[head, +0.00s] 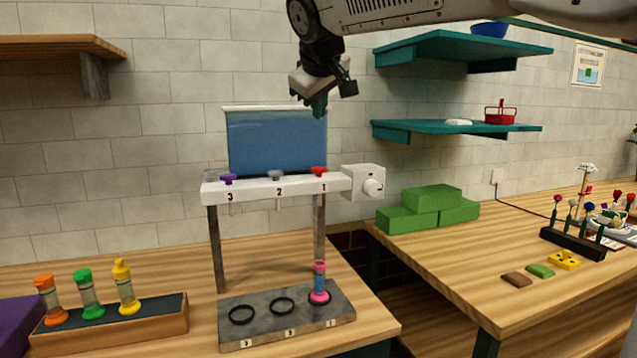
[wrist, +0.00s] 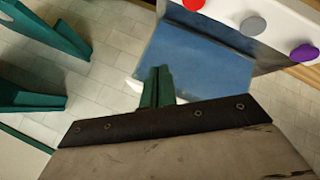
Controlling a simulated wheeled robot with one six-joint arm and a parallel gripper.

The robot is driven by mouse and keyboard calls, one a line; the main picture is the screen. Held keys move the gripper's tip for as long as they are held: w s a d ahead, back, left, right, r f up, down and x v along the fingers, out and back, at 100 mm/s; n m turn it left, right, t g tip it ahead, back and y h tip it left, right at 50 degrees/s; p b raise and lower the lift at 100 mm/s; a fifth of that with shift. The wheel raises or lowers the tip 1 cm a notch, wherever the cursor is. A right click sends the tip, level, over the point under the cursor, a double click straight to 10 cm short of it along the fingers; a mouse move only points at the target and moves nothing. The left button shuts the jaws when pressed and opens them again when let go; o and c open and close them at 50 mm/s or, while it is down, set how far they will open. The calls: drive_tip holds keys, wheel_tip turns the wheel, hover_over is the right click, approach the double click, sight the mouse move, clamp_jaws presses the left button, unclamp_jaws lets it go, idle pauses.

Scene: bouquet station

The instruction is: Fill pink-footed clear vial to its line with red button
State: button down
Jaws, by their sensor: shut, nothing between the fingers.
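The pink-footed clear vial (head: 319,285) stands upright at place 1 on the grey base plate (head: 262,336), under the dispenser's right end. In the wrist view the green fingertips (wrist: 157,84) are together in front of the blue tank (wrist: 200,65).
A grey button (head: 275,175) and a purple button (head: 228,179) sit left of the red one. A white box with a knob (head: 364,183) is at the bar's right end. A rack (head: 110,325) holds vials with orange, green and yellow feet. Green blocks (head: 428,208) lie on the right table.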

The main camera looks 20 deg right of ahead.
sight(319, 169)
drive_tip(key=shift+f, duration=0.1)
drive_tip(key=shift+f, duration=4.35)
drive_tip(key=shift+f, duration=0.4)
drive_tip(key=shift+f, duration=0.6)
drive_tip(key=shift+r, duration=1.05)
drive_tip(key=shift+r, duration=2.5)
